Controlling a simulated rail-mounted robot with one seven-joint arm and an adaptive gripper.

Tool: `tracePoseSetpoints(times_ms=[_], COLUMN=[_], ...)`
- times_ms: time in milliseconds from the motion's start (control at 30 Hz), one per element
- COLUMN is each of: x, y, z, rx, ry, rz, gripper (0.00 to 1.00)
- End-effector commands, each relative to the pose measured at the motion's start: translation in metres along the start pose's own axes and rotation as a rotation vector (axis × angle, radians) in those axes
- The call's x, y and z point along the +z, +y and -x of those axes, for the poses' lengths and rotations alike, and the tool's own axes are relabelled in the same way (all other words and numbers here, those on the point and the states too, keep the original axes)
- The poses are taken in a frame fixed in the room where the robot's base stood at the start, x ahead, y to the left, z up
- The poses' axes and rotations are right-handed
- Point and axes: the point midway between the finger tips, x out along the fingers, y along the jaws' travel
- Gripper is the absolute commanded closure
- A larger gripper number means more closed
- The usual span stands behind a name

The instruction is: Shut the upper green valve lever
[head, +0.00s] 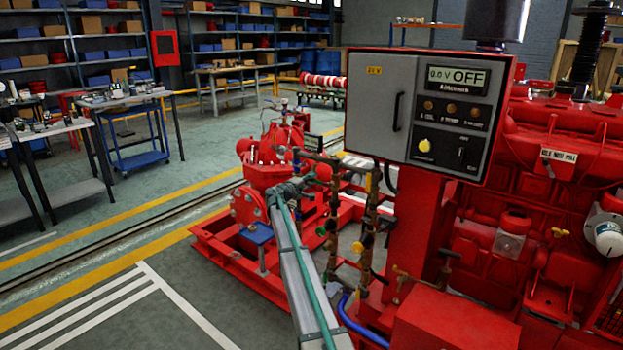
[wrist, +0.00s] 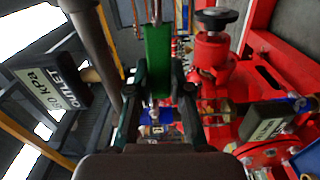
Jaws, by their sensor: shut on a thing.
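The green valve lever (wrist: 158,45) stands out between the two dark fingers of my gripper (wrist: 158,82) in the wrist view. The fingers are closed in on both sides of it, and its near end is between them. In the head view my arm reaches from the bottom centre to the pipework beside the red pump, where the gripper's fingers and the lever they hold are too small and covered to make out. A lower green piece (head: 321,231) shows on the vertical brass pipe there. The valve body behind the held lever is mostly hidden by my gripper.
A grey control box (head: 430,110) reading OFF stands right of the pipes, with the red engine (head: 560,190) beyond. In the wrist view an OUTLET tag (wrist: 50,85) hangs left and a black-topped red fitting (wrist: 213,50) is close at right.

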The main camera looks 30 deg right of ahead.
Motion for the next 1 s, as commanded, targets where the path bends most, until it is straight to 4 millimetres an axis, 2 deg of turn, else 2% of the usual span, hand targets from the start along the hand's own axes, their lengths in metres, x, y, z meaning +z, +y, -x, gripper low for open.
tracePoseSetpoints(times_ms=[533,567,700,1000], x=[0.0007,0.0007,0.0006,0.0004], y=[-0.0034,-0.0034,-0.0031,-0.0025], z=[0.0009,0.0009,0.0007,0.0008], rx=[-0.001,-0.001,-0.001,0.000], ry=[0.000,0.000,0.000,0.000], rz=[0.027,0.027,0.027,0.027], gripper=[1.00,0.78,0.54,0.54])
